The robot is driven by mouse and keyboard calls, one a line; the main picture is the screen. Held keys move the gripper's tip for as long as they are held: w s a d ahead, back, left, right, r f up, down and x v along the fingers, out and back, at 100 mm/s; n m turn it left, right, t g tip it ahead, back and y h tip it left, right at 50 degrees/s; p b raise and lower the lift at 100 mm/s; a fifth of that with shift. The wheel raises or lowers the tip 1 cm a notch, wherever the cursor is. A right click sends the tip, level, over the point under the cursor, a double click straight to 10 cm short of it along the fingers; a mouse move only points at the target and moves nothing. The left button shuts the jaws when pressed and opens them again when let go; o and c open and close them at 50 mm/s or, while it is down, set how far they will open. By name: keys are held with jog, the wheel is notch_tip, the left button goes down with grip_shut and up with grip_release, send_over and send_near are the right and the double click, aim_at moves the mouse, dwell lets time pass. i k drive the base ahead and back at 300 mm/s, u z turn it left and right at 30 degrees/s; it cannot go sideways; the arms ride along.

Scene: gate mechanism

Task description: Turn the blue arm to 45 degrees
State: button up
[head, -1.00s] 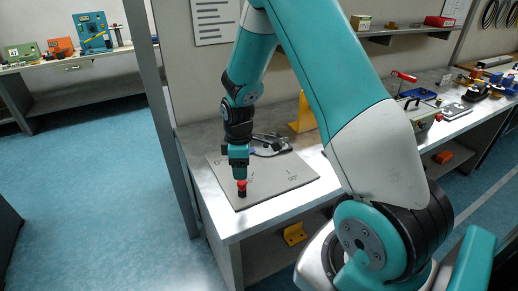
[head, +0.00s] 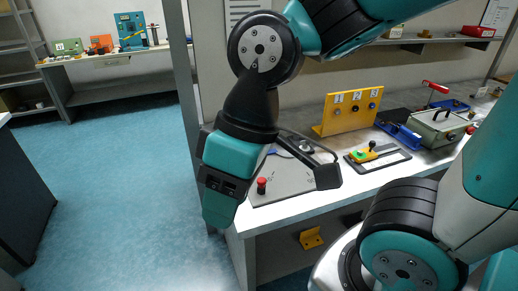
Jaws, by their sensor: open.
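The grey board (head: 287,192) of the gate mechanism lies on the bench behind my gripper. A red knob (head: 262,182) on a short black post stands near its front left part. A small bit of blue (head: 272,151), perhaps the blue arm, shows beside my wrist; the rest is hidden, so its angle cannot be read. My gripper (head: 216,211) is open, tilted, and appears left of the knob, apart from it and nearer the camera.
Open blue floor lies left.

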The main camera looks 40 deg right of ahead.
aim_at(277, 150)
jog(key=u, duration=0.5)
jog(key=k, duration=1.25)
jog(key=z, duration=0.05)
jog(key=i, duration=0.55)
jog(key=z, duration=0.8)
jog(key=i, duration=1.1)
jog(key=u, duration=0.3)
